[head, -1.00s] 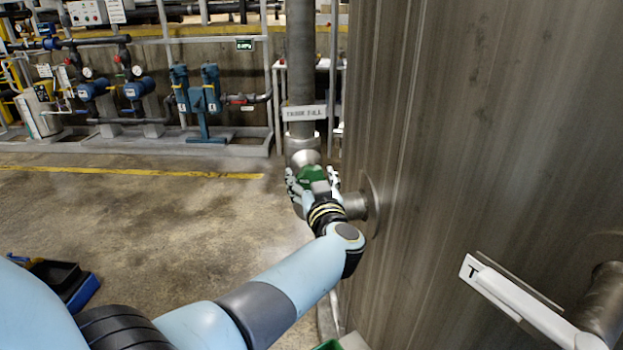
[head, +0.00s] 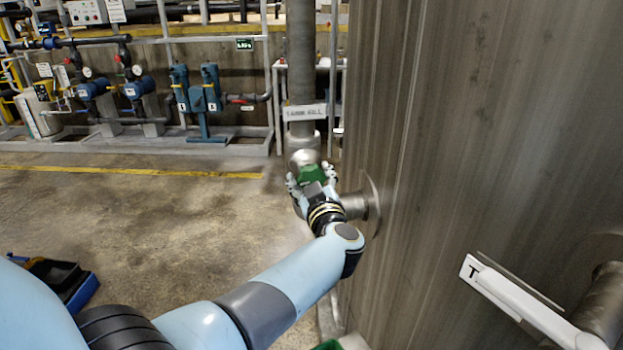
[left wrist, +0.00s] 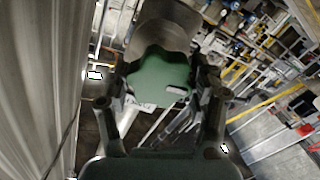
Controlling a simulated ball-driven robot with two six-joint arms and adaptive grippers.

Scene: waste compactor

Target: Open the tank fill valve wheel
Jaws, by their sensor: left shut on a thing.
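The green valve wheel (head: 312,173) sits on the pipe fitting beside the tank wall, below a label plate. It also shows in the left wrist view as a lobed green knob (left wrist: 162,76) in front of a round metal valve body (left wrist: 163,35). My left gripper (head: 311,181) is shut on the wheel, with a finger on each side of it, seen best in the left wrist view (left wrist: 160,95). Part of the wheel is hidden behind the gripper in the head view. My right gripper is not in view.
The large metal tank wall (head: 480,150) fills the right side, close to my left wrist. A vertical pipe (head: 300,60) with a label plate (head: 304,112) rises above the wheel. Open floor (head: 150,215) lies left.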

